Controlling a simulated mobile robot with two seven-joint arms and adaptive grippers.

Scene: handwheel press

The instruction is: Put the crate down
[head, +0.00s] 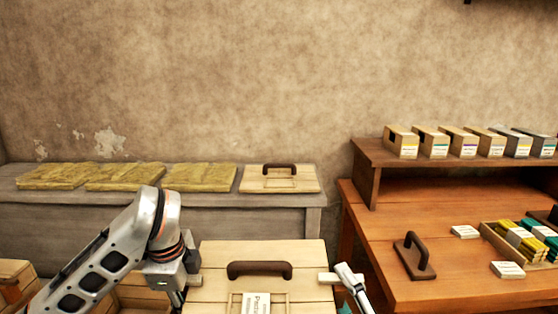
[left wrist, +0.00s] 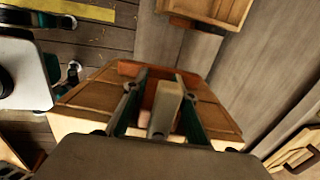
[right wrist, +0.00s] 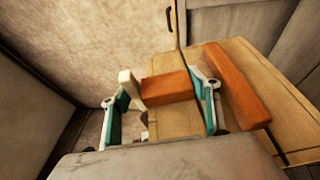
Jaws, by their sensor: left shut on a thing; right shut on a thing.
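The crate (head: 215,259) is pale wood with a dark handle on top and a printed label at its front. It is in the lower middle of the head view, in front of the grey bench; its underside is hidden. My left gripper (head: 186,282) is at its left side, shut on a pale peg-like grip, which shows between the fingers in the left wrist view (left wrist: 165,105). My right gripper (head: 342,280) is at its right side, shut on the crate's right grip (head: 327,278). In the right wrist view the fingers (right wrist: 163,112) straddle wooden parts of the crate.
The brown table (head: 440,287) at right carries a dark handle (head: 414,257), cards and a tray. Wooden boxes (head: 140,292) stand low at left.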

